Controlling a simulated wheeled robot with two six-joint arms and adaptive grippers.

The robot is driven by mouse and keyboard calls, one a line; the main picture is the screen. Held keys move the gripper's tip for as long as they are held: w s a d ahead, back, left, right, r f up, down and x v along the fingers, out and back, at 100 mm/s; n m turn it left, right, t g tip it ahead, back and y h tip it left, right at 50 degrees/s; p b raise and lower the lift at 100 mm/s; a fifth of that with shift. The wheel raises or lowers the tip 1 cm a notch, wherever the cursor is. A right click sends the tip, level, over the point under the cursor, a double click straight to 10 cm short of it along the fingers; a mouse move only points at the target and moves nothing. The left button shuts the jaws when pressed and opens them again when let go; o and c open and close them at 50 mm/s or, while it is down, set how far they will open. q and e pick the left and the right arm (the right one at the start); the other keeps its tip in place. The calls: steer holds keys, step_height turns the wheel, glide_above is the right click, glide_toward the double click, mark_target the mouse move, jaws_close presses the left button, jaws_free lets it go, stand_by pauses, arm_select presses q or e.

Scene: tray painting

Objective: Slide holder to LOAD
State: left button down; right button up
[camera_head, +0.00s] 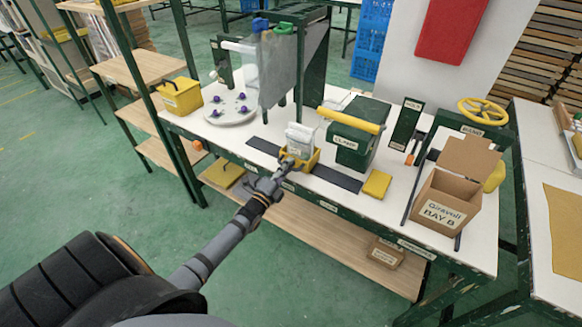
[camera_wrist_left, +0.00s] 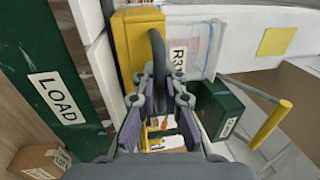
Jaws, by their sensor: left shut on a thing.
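The yellow holder (camera_head: 313,157) sits on a dark rail (camera_head: 335,178) on the white bench and carries a clear bag (camera_head: 299,137). In the left wrist view the holder (camera_wrist_left: 138,40) is at the top, with the bag (camera_wrist_left: 190,48), marked with an R label, beside it. My left gripper (camera_head: 283,168) reaches in from the front and is shut on the holder, at a dark upright handle (camera_wrist_left: 158,52). The LOAD label (camera_wrist_left: 57,97) is on the green bench edge, left of my fingers. My right gripper is out of view.
A green CLAMP box (camera_head: 362,140) with a yellow bar stands behind the rail, right of the holder. A yellow pad (camera_head: 377,184) lies by the rail's right end. A white plate (camera_head: 230,117) and a clear upright screen (camera_head: 278,65) are left. A BAY B carton (camera_head: 443,205) stands right.

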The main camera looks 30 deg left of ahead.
arm_select(q)
steer(key=shift+s+f, duration=0.15)
steer(key=shift+f, duration=0.2)
steer(key=c, duration=1.7)
jaws_free()
steer(key=shift+c, duration=0.2)
steer(key=shift+r, duration=0.15)
steer(key=s, duration=0.4)
steer(key=s+f, duration=0.1)
steer(key=s, duration=0.3)
steer(key=s+f, duration=0.1)
steer(key=s, duration=0.3)
steer(key=shift+a, duration=0.25)
steer(key=shift+w, duration=0.1)
